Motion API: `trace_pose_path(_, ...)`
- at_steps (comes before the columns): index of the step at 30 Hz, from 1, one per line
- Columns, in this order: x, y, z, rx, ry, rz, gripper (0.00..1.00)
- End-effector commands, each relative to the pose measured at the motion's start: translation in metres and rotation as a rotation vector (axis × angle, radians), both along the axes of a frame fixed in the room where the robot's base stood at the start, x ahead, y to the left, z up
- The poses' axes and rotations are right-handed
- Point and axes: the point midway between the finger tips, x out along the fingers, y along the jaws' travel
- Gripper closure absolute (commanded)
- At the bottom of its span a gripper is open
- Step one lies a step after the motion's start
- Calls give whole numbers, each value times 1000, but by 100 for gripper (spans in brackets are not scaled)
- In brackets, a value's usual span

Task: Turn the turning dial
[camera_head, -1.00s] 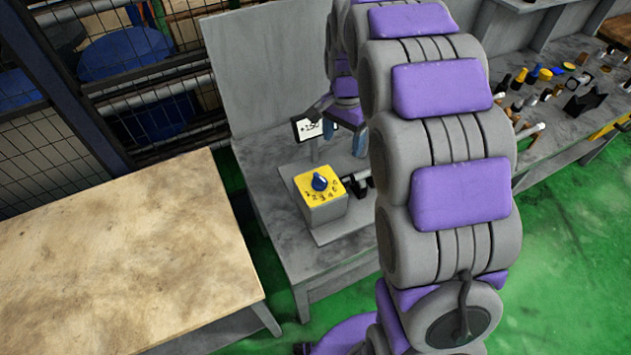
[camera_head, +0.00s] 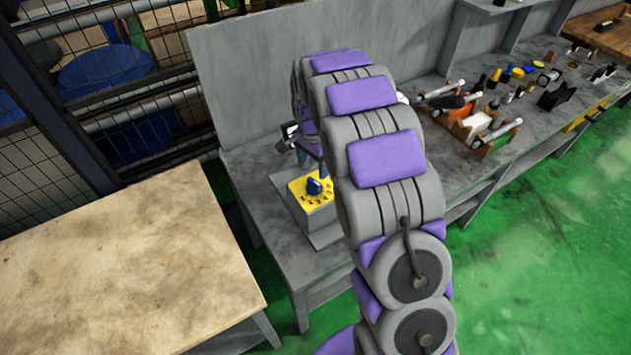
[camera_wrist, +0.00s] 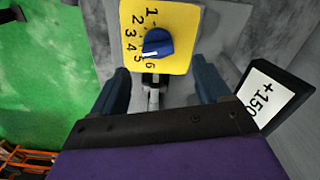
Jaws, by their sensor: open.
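The turning dial is a blue knob (camera_head: 314,186) on a yellow plate (camera_head: 322,199) with printed numbers, on top of a grey box on the grey bench. In the wrist view the blue knob (camera_wrist: 157,43) sits on the yellow plate (camera_wrist: 180,15), upper centre, with numbers 1 to 6 beside it. A white mark on the knob points left, toward the 4 and 5. My gripper (camera_wrist: 160,84) is open and empty, its two dark blue fingers spread below the knob and apart from it. In the head view my arm hides most of my gripper.
A sign reading "+150" (camera_wrist: 267,98) stands close to the right finger in the wrist view. A bare wooden table (camera_head: 120,260) is at the left. Several tools (camera_head: 480,125) lie on the bench at the right. A grey panel (camera_head: 250,75) rises behind.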

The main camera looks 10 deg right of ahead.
Motion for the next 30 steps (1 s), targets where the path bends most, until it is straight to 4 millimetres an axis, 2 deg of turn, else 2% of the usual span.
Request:
trace_pose_path(1,-1,-1,-13,1,3,0,23)
trace_pose_path(6,0,-10,-44,11,2,-2,23)
trace_pose_path(12,0,-16,-70,16,-1,-2,23)
trace_pose_path(18,0,-7,-81,8,0,-1,23)
trace_pose_path(26,0,-4,-81,4,-1,0,23)
trace_pose_path(30,0,-9,-81,9,-1,-1,37)
